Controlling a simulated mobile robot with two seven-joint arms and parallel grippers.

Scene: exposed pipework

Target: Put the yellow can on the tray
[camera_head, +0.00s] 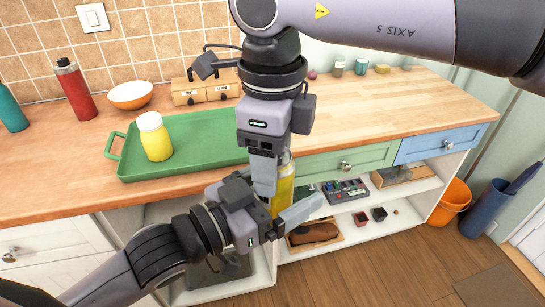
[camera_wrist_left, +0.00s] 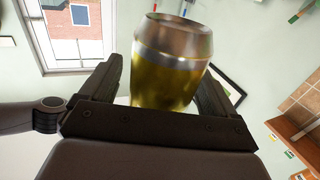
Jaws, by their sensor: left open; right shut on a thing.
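The yellow can (camera_head: 284,186) has a metallic silver end and hangs in front of the counter edge, partly hidden by my grippers. My right gripper (camera_head: 267,172) comes down from above and is shut on it. My left gripper (camera_head: 272,204) comes from the lower left and is open, with its jaws on either side of the can. In the left wrist view the can (camera_wrist_left: 168,75) stands between the two spread fingers, slightly tilted. The green tray (camera_head: 205,128) lies on the wooden counter behind and left of the can.
A yellow jar with a white lid (camera_head: 155,138) stands on the tray's left part. Open shelves (camera_head: 350,225) lie below.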

